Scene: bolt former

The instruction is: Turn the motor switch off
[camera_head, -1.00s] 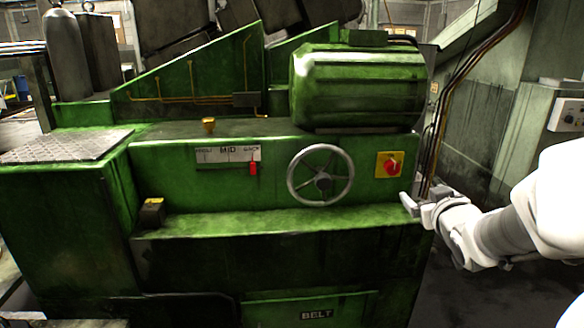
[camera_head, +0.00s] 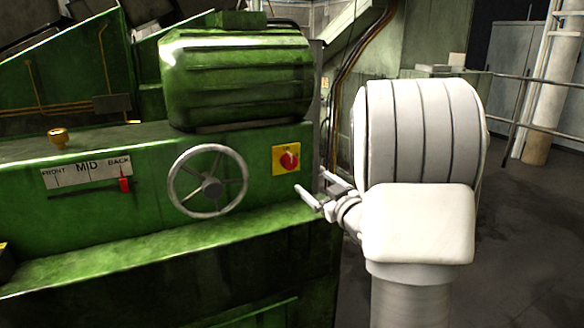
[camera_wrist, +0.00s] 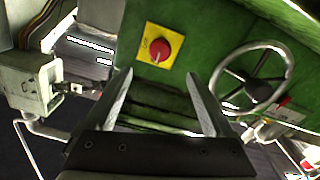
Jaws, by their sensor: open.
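The motor switch is a red rotary knob (camera_head: 289,160) on a yellow square plate (camera_head: 278,168), set on the green machine's front at the right of the handwheel. In the wrist view the red knob (camera_wrist: 160,50) shows beyond and between my fingertips, apart from them. My gripper (camera_head: 323,190) is open and empty, just right of and below the switch in the head view. In the wrist view its two fingers (camera_wrist: 159,80) stand wide apart. Small lettering on the yellow plate is too blurred to read fully.
A grey handwheel (camera_head: 208,181) is left of the switch. A red slider (camera_head: 124,184) sits at BACK on a FRONT-MID-BACK scale. The green motor housing (camera_head: 240,80) overhangs above. A green ledge (camera_head: 150,257) juts out below. Open floor lies at the right.

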